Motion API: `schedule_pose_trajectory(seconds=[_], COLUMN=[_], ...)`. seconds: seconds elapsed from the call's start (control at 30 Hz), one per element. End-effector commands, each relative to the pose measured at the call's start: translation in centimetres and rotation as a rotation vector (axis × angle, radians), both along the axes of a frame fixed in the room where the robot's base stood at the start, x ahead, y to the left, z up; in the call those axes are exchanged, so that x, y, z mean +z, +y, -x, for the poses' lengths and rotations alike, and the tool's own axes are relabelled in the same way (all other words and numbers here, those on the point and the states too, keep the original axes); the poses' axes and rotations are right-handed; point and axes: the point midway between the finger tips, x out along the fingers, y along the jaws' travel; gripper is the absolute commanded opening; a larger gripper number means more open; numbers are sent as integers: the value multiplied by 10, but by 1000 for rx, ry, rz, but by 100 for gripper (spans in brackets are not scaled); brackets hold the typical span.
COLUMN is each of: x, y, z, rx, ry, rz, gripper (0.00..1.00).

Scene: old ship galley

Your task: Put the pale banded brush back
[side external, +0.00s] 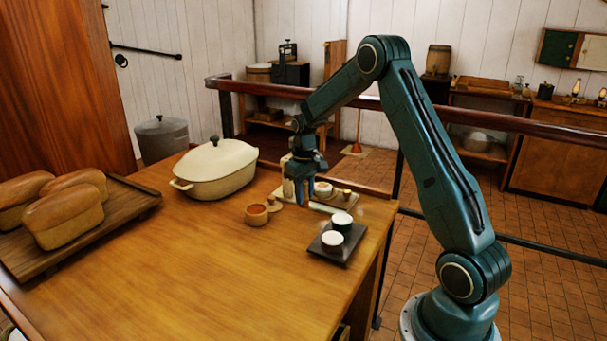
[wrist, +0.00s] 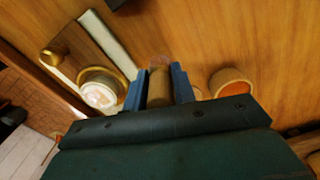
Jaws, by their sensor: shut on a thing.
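My gripper (side external: 305,196) is low over the far right part of the table, with its blue fingers pointing down. In the wrist view the fingers (wrist: 160,88) are closed on a tan, rounded brush (wrist: 158,88), which has a faint pale tip beyond it. Its bands cannot be made out, and the fingers hide its sides. Whether it touches the table is unclear. Beside the gripper lies a wooden board (wrist: 82,42) with a pale strip (wrist: 108,40), a brass knob (wrist: 54,52) and a brass-rimmed cup of white stuff (wrist: 100,92).
A small wooden bowl with orange-red contents (side external: 257,215) stands left of the gripper. A dark tray (side external: 326,252) with two white-topped cups lies in front. A cream lidded pot (side external: 215,170) and a bread board (side external: 125,207) with loaves are further left. The table's front middle is clear.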

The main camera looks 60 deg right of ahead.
Motion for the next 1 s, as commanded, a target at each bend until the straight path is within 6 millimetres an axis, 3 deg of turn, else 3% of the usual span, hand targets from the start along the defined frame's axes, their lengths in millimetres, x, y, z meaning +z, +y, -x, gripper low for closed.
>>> schedule_pose_trajectory(seconds=[0.33,0.83,0.87,0.93,1.0], x=[-36,-42,-42,-42,-42], y=[0,0,0,0,0], z=[1,0,0,0,0], rx=[0,0,0,0,0], ry=[3,2,2,2,1], rz=[-2,-1,-1,-1,0], gripper=[3,3,32,46,48])
